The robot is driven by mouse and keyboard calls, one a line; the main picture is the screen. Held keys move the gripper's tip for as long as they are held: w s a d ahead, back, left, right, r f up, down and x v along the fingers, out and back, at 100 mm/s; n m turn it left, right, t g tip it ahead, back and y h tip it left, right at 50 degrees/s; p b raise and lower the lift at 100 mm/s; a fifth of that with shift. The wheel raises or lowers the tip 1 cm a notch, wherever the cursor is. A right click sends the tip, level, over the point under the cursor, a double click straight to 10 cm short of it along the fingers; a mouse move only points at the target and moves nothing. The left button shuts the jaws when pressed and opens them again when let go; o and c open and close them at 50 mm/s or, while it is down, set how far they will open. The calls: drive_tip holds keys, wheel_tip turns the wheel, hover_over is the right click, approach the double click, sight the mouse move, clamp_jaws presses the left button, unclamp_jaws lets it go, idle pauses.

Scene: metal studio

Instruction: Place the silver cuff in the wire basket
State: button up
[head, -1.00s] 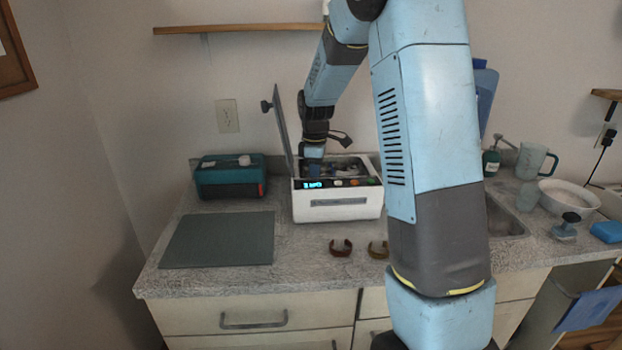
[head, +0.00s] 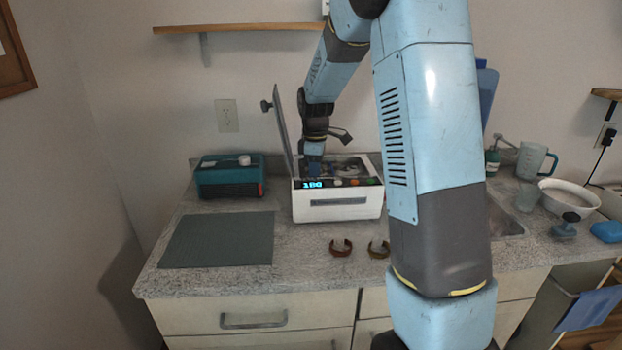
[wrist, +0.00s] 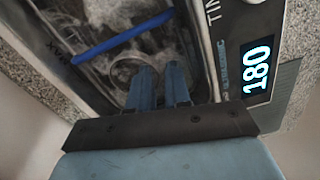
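A white bench-top cleaner (head: 337,206) with a raised lid stands on the counter, its display reading 180. My gripper (head: 314,168) reaches down into its open top. In the wrist view my gripper (wrist: 160,75) has its two blue fingers a little apart, with a narrow gap between them. A silvery ring-like shape, probably the silver cuff (wrist: 122,69), lies by the tip of the left finger, partly hidden by it. A blue bar (wrist: 122,36) crosses the tank, perhaps the handle of the wire basket. The basket mesh is hard to make out.
A reddish-brown cuff (head: 341,248) and a brassy cuff (head: 379,250) lie in front of the cleaner. A grey mat (head: 218,240) and a teal box (head: 230,177) are at the left. The raised lid (head: 283,130) stands close left of my gripper. A white bowl (head: 569,199) is at the right.

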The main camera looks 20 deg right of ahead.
wheel_tip(320, 180, up, 10)
drive_tip(key=s+r+m+t, duration=0.1)
drive_tip(key=s+r+m, duration=0.2)
drive_tip(key=s+r, duration=0.4)
drive_tip(key=s+m+t, duration=0.4)
drive_tip(key=s+m, duration=0.6)
drive_tip(key=s, duration=1.6)
drive_tip(key=shift+a+f+t, duration=0.15)
drive_tip(key=shift+f+t, duration=0.05)
drive_tip(key=shift+t, duration=0.1)
drive_tip(key=shift+s, duration=0.2)
